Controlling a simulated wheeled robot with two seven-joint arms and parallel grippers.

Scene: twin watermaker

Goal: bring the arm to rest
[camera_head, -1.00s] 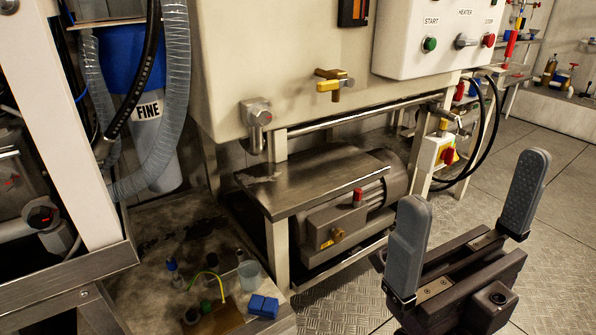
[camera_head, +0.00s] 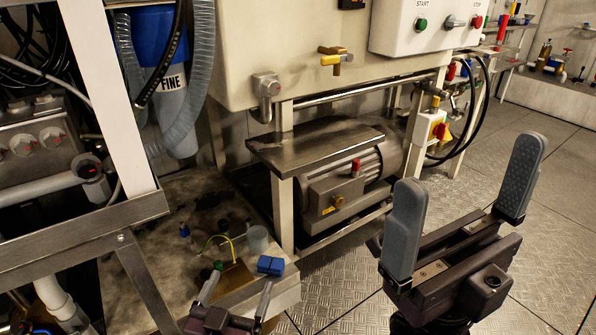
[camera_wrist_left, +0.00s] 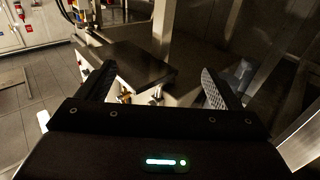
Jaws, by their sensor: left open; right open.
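My left gripper (camera_head: 238,292) shows at the bottom of the head view, with its two fingers apart and nothing between them. It is in front of the low grey bench with small items on it. In the left wrist view its fingers (camera_wrist_left: 155,86) are spread and empty, with a dark metal plate beyond them. My right gripper (camera_head: 467,172) is large at the lower right of the head view. Its grey padded fingers point up, wide apart and empty, above the tread-plate floor.
A blue block (camera_head: 270,265) and a clear cup (camera_head: 258,239) stand on the bench near my left gripper. A motor (camera_head: 345,190) sits under a steel plate (camera_head: 315,146) in the middle. A metal frame (camera_head: 85,215) stands at left. The floor (camera_head: 562,235) at right is clear.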

